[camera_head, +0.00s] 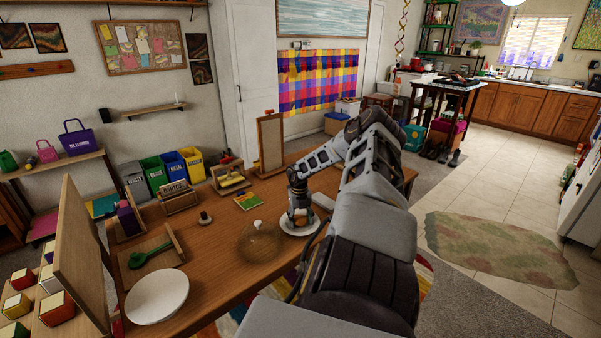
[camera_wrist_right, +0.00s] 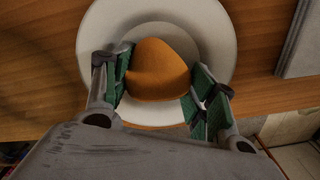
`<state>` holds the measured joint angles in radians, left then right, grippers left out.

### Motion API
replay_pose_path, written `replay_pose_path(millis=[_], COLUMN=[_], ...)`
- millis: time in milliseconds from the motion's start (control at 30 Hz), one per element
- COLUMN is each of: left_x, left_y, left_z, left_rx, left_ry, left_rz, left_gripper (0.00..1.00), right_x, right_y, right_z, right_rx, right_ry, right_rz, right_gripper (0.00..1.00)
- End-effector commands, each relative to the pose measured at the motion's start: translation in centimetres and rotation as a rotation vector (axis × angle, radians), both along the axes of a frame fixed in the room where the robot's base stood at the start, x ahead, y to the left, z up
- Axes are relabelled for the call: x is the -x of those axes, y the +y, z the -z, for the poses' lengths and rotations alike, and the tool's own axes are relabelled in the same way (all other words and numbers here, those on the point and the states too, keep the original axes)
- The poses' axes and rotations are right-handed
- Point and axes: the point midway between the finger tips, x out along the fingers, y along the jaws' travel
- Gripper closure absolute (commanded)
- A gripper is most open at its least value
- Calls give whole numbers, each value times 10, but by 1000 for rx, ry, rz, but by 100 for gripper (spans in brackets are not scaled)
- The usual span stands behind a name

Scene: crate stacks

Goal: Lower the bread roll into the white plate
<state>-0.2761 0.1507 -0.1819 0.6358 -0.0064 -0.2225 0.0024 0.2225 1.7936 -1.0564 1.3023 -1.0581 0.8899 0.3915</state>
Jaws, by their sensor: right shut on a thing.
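The bread roll (camera_wrist_right: 158,66) is orange-brown and sits between the green-padded fingers of my right gripper (camera_wrist_right: 160,88) in the right wrist view. The gripper is shut on it. The white plate (camera_wrist_right: 222,48) is round and lies behind the roll in that view, with the roll over its middle. I cannot tell whether the roll touches the plate. In the head view my right gripper (camera_head: 299,219) points down over the plate (camera_head: 312,230), and the roll is hidden there. My left gripper is not in view.
The wooden table (camera_head: 215,270) carries a clear round dome-like object (camera_head: 260,242) left of the plate. A small board or book (camera_head: 247,202) lies farther back.

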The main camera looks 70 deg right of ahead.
Motion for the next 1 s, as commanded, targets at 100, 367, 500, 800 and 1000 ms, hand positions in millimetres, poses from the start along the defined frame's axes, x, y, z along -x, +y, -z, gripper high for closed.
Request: replay_pose_path(millis=[100,367,500,800,1000], left_x=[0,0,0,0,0], left_y=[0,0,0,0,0], left_z=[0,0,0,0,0], left_rx=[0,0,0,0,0], left_ry=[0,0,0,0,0], left_rz=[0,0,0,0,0], left_gripper=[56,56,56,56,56], right_x=[0,0,0,0,-1], right_y=[0,0,0,0,-1], right_z=[0,0,0,-4,-18], right_rx=[0,0,0,0,2], right_ry=[0,0,0,0,-1], right_rz=[0,0,0,0,0], right_gripper=[42,18,18,18,18])
